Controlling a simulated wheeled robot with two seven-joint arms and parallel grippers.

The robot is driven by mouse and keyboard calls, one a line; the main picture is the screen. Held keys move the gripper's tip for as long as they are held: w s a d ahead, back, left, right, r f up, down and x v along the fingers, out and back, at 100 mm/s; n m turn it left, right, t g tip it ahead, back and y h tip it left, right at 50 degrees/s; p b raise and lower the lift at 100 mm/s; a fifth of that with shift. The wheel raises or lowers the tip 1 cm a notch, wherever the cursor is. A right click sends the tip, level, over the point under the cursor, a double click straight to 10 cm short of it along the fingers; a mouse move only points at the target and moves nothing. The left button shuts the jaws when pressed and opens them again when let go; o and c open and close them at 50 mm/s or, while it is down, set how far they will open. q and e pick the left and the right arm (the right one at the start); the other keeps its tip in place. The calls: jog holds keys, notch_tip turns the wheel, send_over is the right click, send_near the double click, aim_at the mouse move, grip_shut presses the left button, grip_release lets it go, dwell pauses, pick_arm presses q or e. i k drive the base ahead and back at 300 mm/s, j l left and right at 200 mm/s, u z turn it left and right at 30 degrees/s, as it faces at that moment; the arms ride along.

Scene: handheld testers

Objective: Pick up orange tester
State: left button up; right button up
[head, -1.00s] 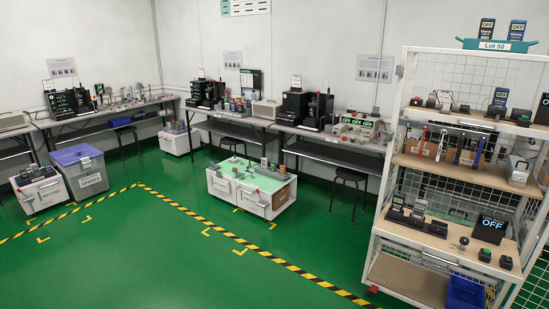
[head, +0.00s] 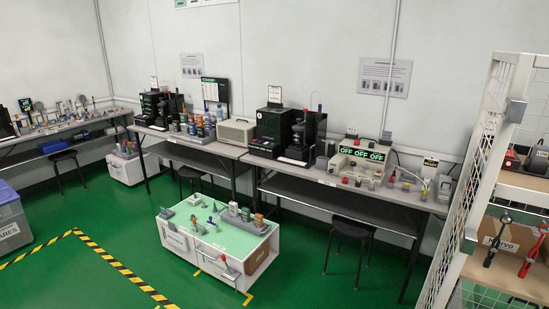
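No thing in the head view is clearly an orange tester; the small objects are too far off to tell. A small upright orange item (head: 258,221) stands among grey and dark pieces on the green-topped white cart (head: 191,240) on the floor. A cluster of small blue, grey and reddish upright devices (head: 196,126) stands on the back bench. Neither of my grippers is in view.
A long grey bench (head: 350,187) runs along the back wall with black machines and a grey box reading OFF (head: 361,160). Dark stools (head: 349,230) stand by it. A white mesh shelf rack (head: 478,170) is close at right. Green floor (head: 90,285) is open at front left.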

aim_at(258, 218)
jog(key=i+u, duration=0.15)
jog(key=i, duration=0.3)
jog(key=i+l+u, duration=0.15)
jog(key=i, duration=0.3)
jog(key=i+l+u, duration=0.2)
jog(key=i, duration=0.25)
jog(key=i+l+u, duration=0.15)
jog(key=i, duration=0.3)
jog(key=i+l+u, duration=1.15)
jog(key=l, duration=0.35)
